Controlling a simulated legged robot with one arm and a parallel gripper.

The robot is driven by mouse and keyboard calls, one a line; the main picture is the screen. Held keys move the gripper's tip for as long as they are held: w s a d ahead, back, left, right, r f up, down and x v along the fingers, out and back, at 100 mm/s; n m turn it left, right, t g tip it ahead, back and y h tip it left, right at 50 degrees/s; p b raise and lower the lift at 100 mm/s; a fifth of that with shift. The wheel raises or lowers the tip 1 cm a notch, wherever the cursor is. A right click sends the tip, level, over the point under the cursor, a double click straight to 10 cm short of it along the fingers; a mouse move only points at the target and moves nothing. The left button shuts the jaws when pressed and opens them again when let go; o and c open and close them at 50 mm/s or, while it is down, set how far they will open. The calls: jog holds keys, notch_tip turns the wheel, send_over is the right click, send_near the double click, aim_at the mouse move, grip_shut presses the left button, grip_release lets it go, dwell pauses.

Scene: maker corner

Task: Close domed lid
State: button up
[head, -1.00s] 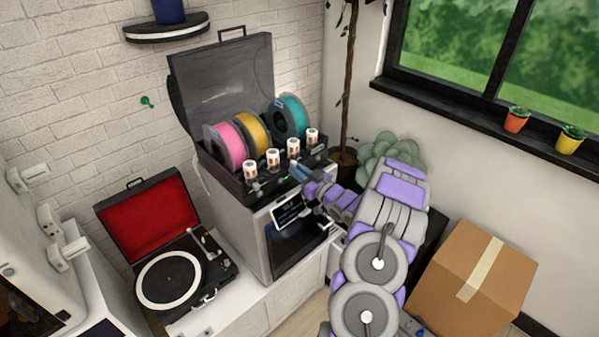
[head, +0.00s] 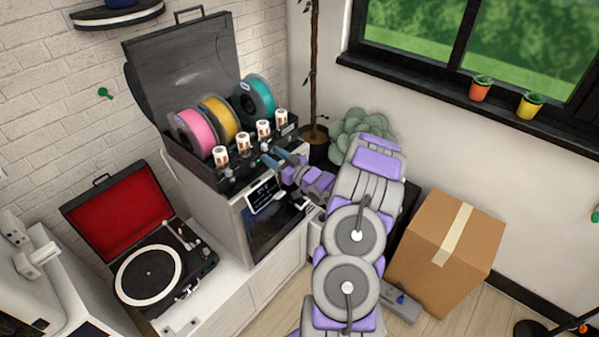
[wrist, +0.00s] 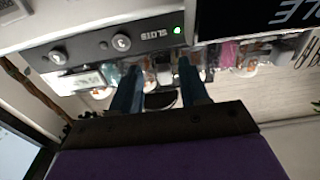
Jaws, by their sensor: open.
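The domed lid (head: 190,62) is a smoky see-through cover with a dark handle at its top edge. It stands raised at the back of the filament box, open over pink, yellow and teal spools (head: 226,118). The box sits on a white and dark machine (head: 225,205). My gripper (head: 270,160) is at the front of the box, below the row of white rollers, apart from the lid. In the wrist view its two blue fingers (wrist: 160,92) are spread with nothing between them, near a dark panel with knobs and a green light (wrist: 115,45).
An open record player (head: 150,270) with a red-lined lid is to the left on the white cabinet. A cardboard box (head: 430,265) and potted plant (head: 360,135) are at the right. A dark shelf (head: 118,16) hangs on the brick wall above left.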

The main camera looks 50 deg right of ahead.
aim_at(266, 147)
jog(key=s+d+f+p, duration=0.1)
jog(key=s+p, duration=0.1)
jog(key=s, duration=1.3)
jog(key=shift+s+d+f, duration=0.15)
jog(key=shift+d, duration=0.1)
notch_tip(266, 147, up, 4)
jog(key=r+p, duration=0.1)
jog(key=p, duration=0.1)
jog(key=shift+g, duration=0.4)
jog(key=w, duration=0.5)
jog(key=w+a+b, duration=0.1)
jog(key=w, duration=0.5)
jog(key=w+a+b, duration=0.1)
jog(key=w, duration=0.5)
jog(key=shift+f, duration=0.4)
grip_shut()
